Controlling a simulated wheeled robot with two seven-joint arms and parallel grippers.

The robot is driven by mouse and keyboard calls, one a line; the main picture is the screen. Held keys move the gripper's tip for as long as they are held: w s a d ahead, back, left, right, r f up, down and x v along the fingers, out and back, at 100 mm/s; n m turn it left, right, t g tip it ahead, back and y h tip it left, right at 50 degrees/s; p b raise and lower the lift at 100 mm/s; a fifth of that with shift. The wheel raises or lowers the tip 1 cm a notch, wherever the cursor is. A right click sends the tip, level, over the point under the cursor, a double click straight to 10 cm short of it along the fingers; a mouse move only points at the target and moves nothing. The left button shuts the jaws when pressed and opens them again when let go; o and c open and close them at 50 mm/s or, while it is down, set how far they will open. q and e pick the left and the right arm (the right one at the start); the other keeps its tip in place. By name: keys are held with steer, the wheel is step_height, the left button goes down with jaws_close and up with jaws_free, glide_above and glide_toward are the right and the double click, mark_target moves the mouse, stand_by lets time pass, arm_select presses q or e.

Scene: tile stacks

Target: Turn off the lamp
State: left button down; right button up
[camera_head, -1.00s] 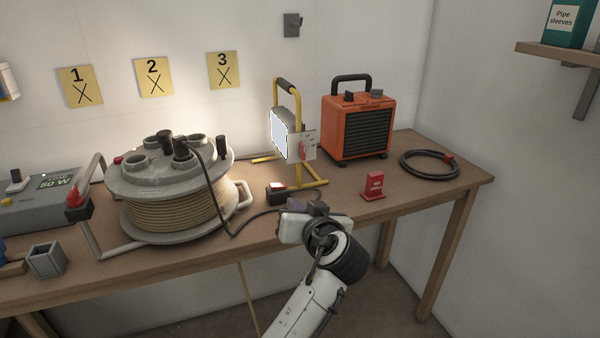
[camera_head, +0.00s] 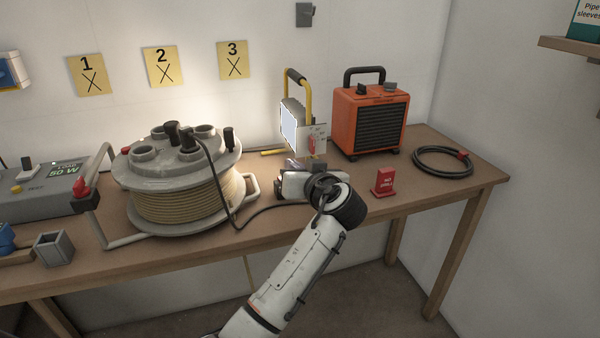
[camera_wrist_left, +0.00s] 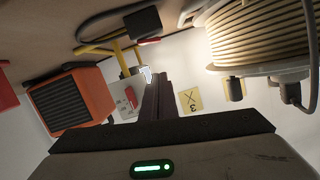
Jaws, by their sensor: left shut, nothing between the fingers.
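The lamp (camera_head: 289,128) stands at the back of the bench on a yellow frame, and its pale panel looks lit. A light switch plate with a red switch (camera_head: 312,144) is on its right side. In the left wrist view the red switch (camera_wrist_left: 130,98) shows left of the fingers, and the picture is turned upside down. My left gripper (camera_wrist_left: 157,77) is shut and empty, its dark fingers together. In the head view it is in front of the lamp's foot, below the switch, and hides part of the base. I cannot tell if it touches the lamp. My right gripper is not in view.
An orange heater (camera_head: 369,122) stands right of the lamp. A large cable reel (camera_head: 185,195) is on the left, its dark cable running towards my gripper. A small red sign block (camera_head: 385,182) and a coiled black cable (camera_head: 443,162) lie on the right of the bench.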

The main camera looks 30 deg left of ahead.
arm_select(q)
steer(key=a+f, duration=0.1)
steer(key=w+a+f, duration=0.1)
steer(key=f, duration=0.1)
steer(key=shift+w+a, duration=0.2)
steer(key=shift+a, duration=0.1)
steer(key=shift+s+a+f, duration=0.1)
steer(key=shift+f, duration=0.75)
